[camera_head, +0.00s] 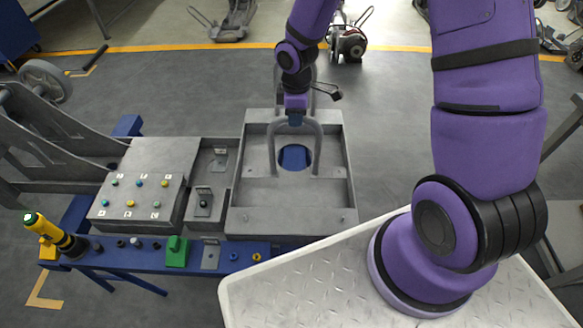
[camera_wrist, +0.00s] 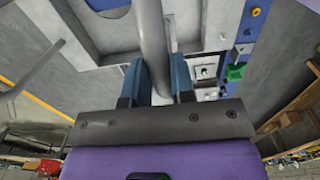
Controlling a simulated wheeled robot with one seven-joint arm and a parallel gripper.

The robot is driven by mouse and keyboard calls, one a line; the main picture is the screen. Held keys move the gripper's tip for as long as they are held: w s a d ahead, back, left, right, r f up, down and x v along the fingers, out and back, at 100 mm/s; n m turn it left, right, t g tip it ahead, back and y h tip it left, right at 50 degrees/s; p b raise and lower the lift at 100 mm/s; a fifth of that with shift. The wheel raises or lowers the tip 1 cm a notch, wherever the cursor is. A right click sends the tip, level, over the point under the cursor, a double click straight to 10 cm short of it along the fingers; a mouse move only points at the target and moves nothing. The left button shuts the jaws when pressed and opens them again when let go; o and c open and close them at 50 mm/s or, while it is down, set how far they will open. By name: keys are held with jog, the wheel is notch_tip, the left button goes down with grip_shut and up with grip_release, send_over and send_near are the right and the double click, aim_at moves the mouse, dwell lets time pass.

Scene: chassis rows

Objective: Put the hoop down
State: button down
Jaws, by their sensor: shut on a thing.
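The hoop (camera_head: 318,150) is a grey bent tube shaped like an upside-down U. It stands upright over the grey chassis tray (camera_head: 343,190), its legs to either side of a blue oval opening. The leg ends appear at the tray floor; I cannot tell whether they touch it. My gripper (camera_head: 296,120) comes down from above and is shut on the hoop's top bar. In the wrist view the tube (camera_wrist: 153,40) runs between the two blue fingers of my gripper (camera_wrist: 158,85).
Left of the tray are a narrow grey bay (camera_head: 205,203) and a button box (camera_head: 138,200). A blue rail (camera_head: 135,252) in front carries small parts, a green block (camera_head: 176,252) and a yellow-black tool (camera_head: 48,232). Another grey arch (camera_head: 314,80) rises behind the tray.

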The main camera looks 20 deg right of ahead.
notch_tip(320, 180, down, 10)
jog(key=shift+r, duration=0.25)
dwell(0.4)
jog(key=shift+f, duration=0.1)
jog(key=c, duration=1)
grip_release()
jog(key=shift+o, duration=0.2)
